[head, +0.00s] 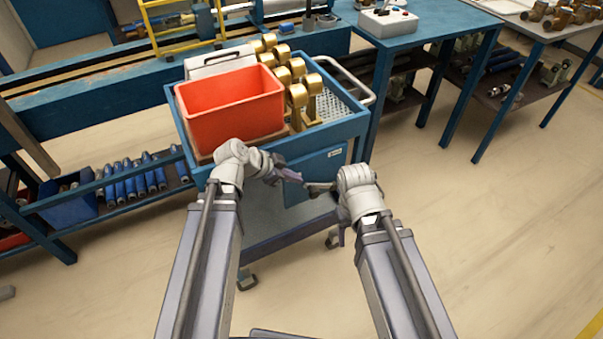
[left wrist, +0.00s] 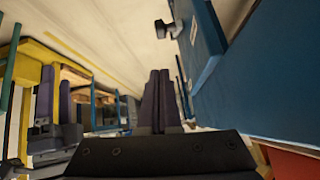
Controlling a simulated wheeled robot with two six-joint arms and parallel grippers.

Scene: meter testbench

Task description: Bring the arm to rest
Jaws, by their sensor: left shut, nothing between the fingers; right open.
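My left gripper (head: 292,176) is in front of the blue cart, pointing right and holding nothing. In the left wrist view its two dark fingers (left wrist: 160,75) are together, with nothing between them. My right arm is bent at the wrist near the cart's front right corner. My right gripper (head: 320,188) is small and partly hidden there; it is open and empty. Both arms reach forward from the bottom of the head view, with the two grippers close to each other.
The blue cart (head: 345,130) holds a red bin (head: 235,105) and several brass meters (head: 297,92) close beyond my grippers. A blue workbench (head: 400,35) stands behind on the right. A shelf with blue cylinders (head: 140,180) is at left. The floor (head: 480,220) at right is clear.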

